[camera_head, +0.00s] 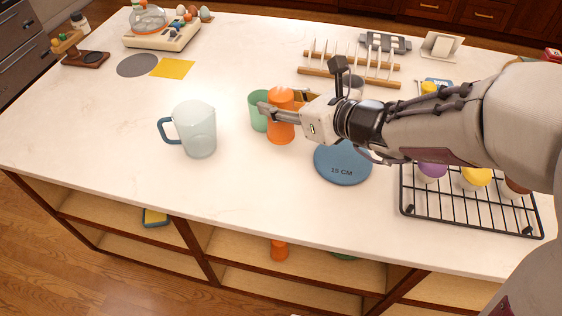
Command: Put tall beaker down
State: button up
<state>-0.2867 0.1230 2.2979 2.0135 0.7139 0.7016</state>
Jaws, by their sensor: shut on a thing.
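An orange tall beaker (282,130) stands upright at the middle of the white counter. My gripper (274,112) reaches in from the right and is shut on the beaker, with a finger across its side. The beaker's base is at or very near the counter; I cannot tell whether it touches. A green cup (258,110) is just behind and left of the beaker, partly hidden by it and by my gripper.
A clear jug (195,130) with a blue handle stands to the left. A blue round mat (343,164) marked "15 CM" lies at the right front, and a black wire rack (470,207) holds several cups. A wooden plate rack (350,70) is behind. The counter's front centre is clear.

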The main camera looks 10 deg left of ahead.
aim_at(290, 139)
jog(key=shift+f, duration=0.1)
jog(key=shift+f, duration=2.85)
jog(key=shift+f, duration=2.05)
jog(key=shift+f, duration=0.1)
jog(key=o, duration=1.1)
jog(key=shift+o, duration=0.2)
jog(key=shift+d, duration=0.1)
jog(key=shift+v, duration=3.75)
